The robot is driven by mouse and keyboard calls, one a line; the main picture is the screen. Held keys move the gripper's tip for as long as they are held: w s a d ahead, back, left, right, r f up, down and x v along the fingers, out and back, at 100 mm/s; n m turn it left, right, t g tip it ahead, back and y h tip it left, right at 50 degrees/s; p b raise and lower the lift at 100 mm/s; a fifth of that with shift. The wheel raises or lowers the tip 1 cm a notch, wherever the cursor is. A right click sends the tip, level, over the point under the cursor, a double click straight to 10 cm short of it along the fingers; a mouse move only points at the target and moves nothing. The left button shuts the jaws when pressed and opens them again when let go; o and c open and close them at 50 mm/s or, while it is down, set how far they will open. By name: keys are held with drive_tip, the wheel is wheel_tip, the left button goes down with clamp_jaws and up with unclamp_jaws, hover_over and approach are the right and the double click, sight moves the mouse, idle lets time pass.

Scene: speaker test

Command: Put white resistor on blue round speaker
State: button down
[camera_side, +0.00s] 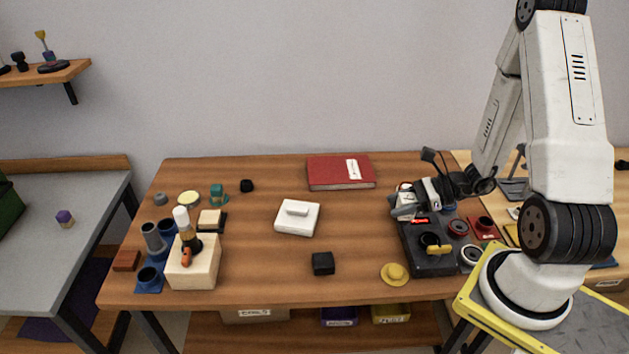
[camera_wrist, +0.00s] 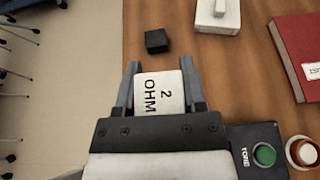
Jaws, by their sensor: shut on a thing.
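My gripper (camera_side: 404,206) is at the right part of the table, above the back left corner of a dark test box (camera_side: 432,264). In the wrist view my gripper (camera_wrist: 162,72) is shut on the white resistor (camera_wrist: 160,92), a white block marked "2 OHM" held between both fingers. In the side view the resistor is mostly hidden by the fingers. A small blue patch (camera_side: 447,210) shows just right of my gripper, partly covered by it; I cannot tell whether it is the blue round speaker. No blue round speaker shows in the wrist view.
Round red (camera_side: 458,228) and white-rimmed (camera_side: 471,255) parts stand right of the test box. A yellow hat-shaped part (camera_side: 395,273), a black cube (camera_side: 323,263), a white block (camera_side: 297,218) and a red book (camera_side: 341,172) lie to the left. The table between them is clear.

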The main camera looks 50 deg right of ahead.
drive_tip(key=s+a+n+g+y, duration=0.3)
drive_tip(key=s+a+n+g, duration=0.1)
drive_tip(key=s+n+g, duration=1.05)
drive_tip(key=s+d+n+g+h, duration=0.8)
drive_tip(key=n+g+h, duration=0.1)
drive_tip(key=n+h, duration=0.15)
drive_tip(key=w+d+r+n+t+h, duration=0.4)
drive_tip(key=w+d+n+t+h, duration=0.4)
drive_tip(key=d+n+h, duration=0.5)
drive_tip(key=shift+w+n+t+h, duration=0.35)
drive_tip(key=shift+w+n+h, duration=0.15)
drive_tip(key=shift+n, duration=1)
drive_tip(key=shift+d, duration=0.1)
